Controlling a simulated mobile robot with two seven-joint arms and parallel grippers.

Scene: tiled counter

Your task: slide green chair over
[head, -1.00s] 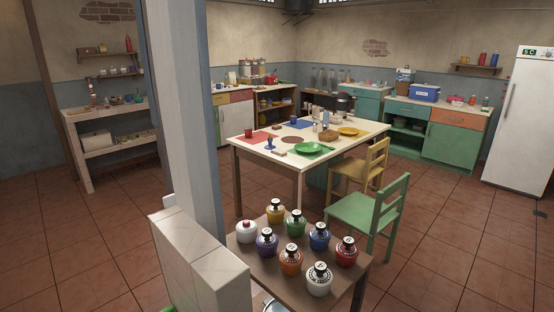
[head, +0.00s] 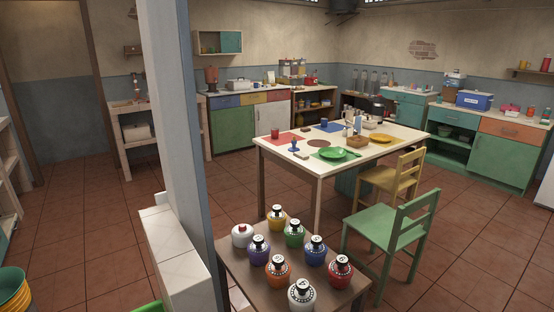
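The green chair (head: 387,232) stands on the tiled floor at the right of the middle in the head view. Its seat faces left and its slatted back is on the right. It stands apart in front of the dining table (head: 288,168), near the table's right front side. A yellow chair (head: 392,180) stands behind it, close to the table. The green chair's lower left part is close behind the small brown table with jars in this view. Neither of my grippers is in view.
A small brown table (head: 236,276) with several coloured jars stands in the foreground. A low tiled wall (head: 172,254) and a grey-blue post (head: 180,120) stand left of it. Floor right of the green chair (head: 470,260) is clear. Green cabinets (head: 505,158) line the back right.

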